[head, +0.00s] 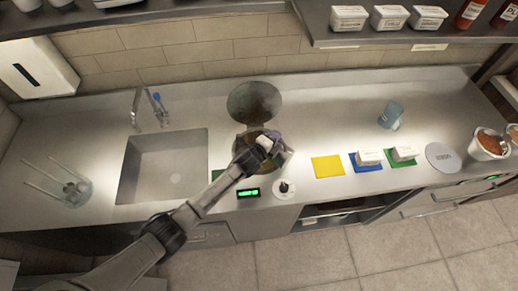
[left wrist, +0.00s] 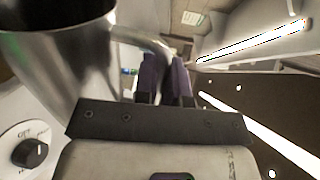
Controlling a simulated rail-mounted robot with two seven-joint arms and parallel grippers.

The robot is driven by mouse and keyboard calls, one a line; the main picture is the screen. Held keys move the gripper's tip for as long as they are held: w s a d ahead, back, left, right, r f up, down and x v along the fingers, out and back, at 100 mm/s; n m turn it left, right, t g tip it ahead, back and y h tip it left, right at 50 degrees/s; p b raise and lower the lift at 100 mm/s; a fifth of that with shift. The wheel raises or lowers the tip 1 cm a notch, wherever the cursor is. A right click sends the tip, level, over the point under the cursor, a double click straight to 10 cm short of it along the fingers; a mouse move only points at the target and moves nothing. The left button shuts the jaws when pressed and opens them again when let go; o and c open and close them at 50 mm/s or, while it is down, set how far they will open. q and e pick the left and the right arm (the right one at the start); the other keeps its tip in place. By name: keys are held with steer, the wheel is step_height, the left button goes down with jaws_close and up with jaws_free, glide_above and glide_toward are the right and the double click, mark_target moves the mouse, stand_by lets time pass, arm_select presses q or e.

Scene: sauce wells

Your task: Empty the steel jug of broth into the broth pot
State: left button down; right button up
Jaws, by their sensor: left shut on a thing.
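My left gripper (head: 273,142) is over the front of the counter, near a round vessel with brownish contents (head: 249,139) that it partly hides. Behind that vessel stands a wider, dark metal pot (head: 254,98), its mouth open toward me. In the left wrist view, the steel jug (left wrist: 75,55) fills the upper left, with a dark mouth. Its curved handle (left wrist: 148,38) runs to the purple fingers of my left gripper (left wrist: 166,72), which are shut on it. The jug's contents are hidden there. My right gripper is not in view.
A green-lit display (head: 248,193) and a knob (head: 285,188) sit at the counter's front. The sink (head: 160,165) is to the left. Yellow (head: 327,166), blue and green mats lie to the right, with white tubs on the last two. A bluish clear container (head: 391,115) stands behind them.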

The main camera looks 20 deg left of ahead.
arm_select(q)
steer(key=shift+w+a+r, duration=0.15)
steer(key=shift+a+r, duration=0.05)
steer(key=shift+a, duration=0.15)
steer(key=shift+a+n+p, duration=0.2)
steer(key=shift+n+p, duration=0.15)
steer(key=shift+n, duration=0.05)
steer(key=shift+w+a+r, duration=0.2)
steer(key=shift+a, duration=0.1)
steer(key=shift+a+n, duration=0.3)
steer(key=shift+n, duration=0.1)
steer(key=shift+w+a+r+h+p, duration=0.1)
steer(key=shift+a+r+h+p, duration=0.05)
steer(key=shift+a+h+p, duration=0.15)
steer(key=shift+w+a+n, duration=0.15)
steer(key=shift+a+n, duration=0.3)
steer(key=shift+n, duration=0.15)
steer(key=shift+w+a, duration=0.15)
steer(key=shift+a, duration=0.15)
steer(key=shift+a+r+n, duration=0.1)
steer(key=shift+a+n, duration=0.15)
steer(key=shift+n, duration=0.05)
steer(key=shift+w+a+n, duration=0.1)
steer(key=shift+a+n, duration=0.2)
steer(key=shift+w, duration=0.1)
